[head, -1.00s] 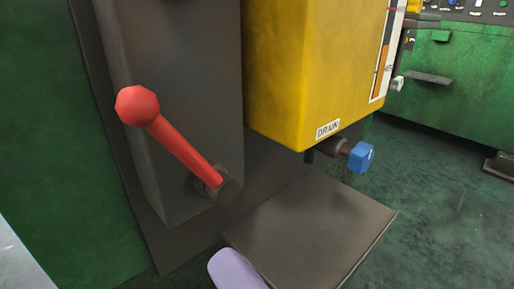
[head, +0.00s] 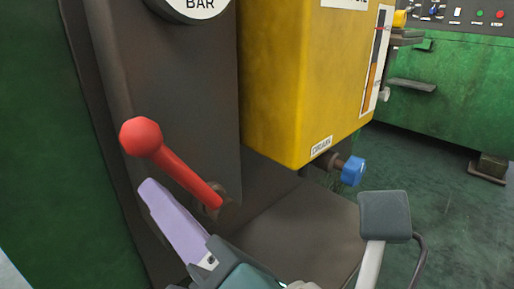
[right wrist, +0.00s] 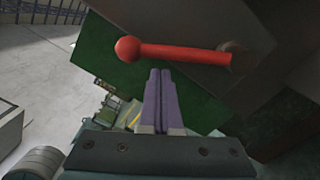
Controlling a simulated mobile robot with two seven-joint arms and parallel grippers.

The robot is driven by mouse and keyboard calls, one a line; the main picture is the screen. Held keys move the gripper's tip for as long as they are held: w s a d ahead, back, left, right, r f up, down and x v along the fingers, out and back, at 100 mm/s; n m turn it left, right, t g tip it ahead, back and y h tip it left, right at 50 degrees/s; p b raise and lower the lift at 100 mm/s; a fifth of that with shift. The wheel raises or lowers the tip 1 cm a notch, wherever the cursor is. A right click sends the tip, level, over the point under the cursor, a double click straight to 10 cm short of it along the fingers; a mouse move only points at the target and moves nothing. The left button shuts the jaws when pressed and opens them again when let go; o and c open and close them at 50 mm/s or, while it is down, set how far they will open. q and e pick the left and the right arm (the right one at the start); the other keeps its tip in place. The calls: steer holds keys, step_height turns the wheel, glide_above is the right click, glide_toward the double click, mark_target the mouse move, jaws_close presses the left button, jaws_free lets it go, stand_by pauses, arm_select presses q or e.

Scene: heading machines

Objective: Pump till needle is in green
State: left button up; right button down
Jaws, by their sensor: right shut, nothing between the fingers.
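The red pump lever (head: 185,178) has a round ball knob (head: 140,137) and slants up and left from its pivot on the dark grey housing. Only the lower edge of a white dial (head: 198,8) marked BAR shows at the top of the head view; its needle and any green zone are out of frame. My right gripper (head: 150,190), with lilac fingers, appears just below the lever, shut and empty. In the right wrist view the closed fingertips (right wrist: 160,72) point at the lever (right wrist: 178,51), right of its knob, with a small gap in the picture. My left gripper is not in view.
A yellow tank (head: 290,80) with a level strip (head: 376,65) stands right of the housing. A blue drain valve knob (head: 352,171) sticks out beneath it. A dark plate (head: 300,220) lies below. A green machine (head: 440,115) stands behind open floor.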

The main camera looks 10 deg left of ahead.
mark_target(175, 157)
steer(key=shift+w+r, duration=0.1)
steer(key=shift+w, duration=0.1)
steer(key=shift+r, duration=0.15)
steer(key=shift+w+d+r+m+p, duration=0.15)
steer(key=shift+w+d+m+p, duration=0.1)
steer(key=shift+m+p, duration=0.15)
steer(key=shift+w+r+m+p, duration=0.1)
steer(key=shift+r+m+p, duration=0.05)
steer(key=shift+m+p, duration=0.15)
steer(key=shift+w+d+r+m+p, duration=0.4)
steer(key=shift+w+r+m+p, duration=0.2)
steer(key=shift+m+p, duration=0.35)
steer(key=shift+w+d+r+m+p, duration=0.2)
steer(key=shift+w+d+m+p, duration=0.2)
steer(key=shift+w+m+p, duration=0.3)
steer(key=shift+w+d+r+m+p, duration=0.15)
steer(key=shift+w+d+m+p, duration=0.3)
steer(key=shift+m, duration=0.4)
steer(key=shift+a, duration=0.1)
